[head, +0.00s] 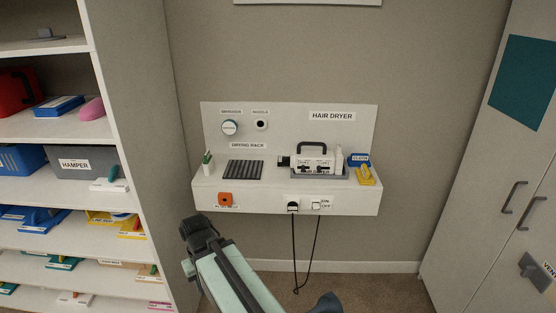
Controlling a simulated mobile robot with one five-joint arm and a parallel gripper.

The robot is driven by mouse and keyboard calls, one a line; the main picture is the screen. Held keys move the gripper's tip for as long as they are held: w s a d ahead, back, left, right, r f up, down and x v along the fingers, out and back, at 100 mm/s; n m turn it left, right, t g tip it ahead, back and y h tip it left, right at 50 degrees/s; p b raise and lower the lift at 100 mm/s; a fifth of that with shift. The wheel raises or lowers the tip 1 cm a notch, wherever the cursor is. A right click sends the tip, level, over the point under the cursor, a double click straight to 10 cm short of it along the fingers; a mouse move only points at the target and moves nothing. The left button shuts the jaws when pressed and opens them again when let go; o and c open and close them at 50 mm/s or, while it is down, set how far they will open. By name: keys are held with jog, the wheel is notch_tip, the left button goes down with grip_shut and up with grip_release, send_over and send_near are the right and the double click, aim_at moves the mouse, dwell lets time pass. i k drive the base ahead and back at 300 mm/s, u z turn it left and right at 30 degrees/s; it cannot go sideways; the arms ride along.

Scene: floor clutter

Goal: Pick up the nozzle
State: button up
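A small round white piece with a dark centre (261,125) is on the upright back panel of the hair dryer station, under a label that seems to read NOZZLE. I cannot tell whether it is the nozzle itself or its holder. A white hair dryer (314,165) with a black handle lies on the shelf to its right. A small dark part (283,161) shows at the dryer's left end. My gripper (191,229) is dark and below the shelf's left front, apart from these things. Its fingers are too dark and small to show whether they are open.
The station shelf (250,204) holds a dark drying rack (243,169) and yellow and blue pieces (364,172). A black cord (294,245) hangs below. A full shelving unit (140,130) stands left, a cabinet (500,180) right.

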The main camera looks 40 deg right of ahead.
aim_at(283, 161)
jog(key=i, duration=0.85)
jog(key=z, duration=0.05)
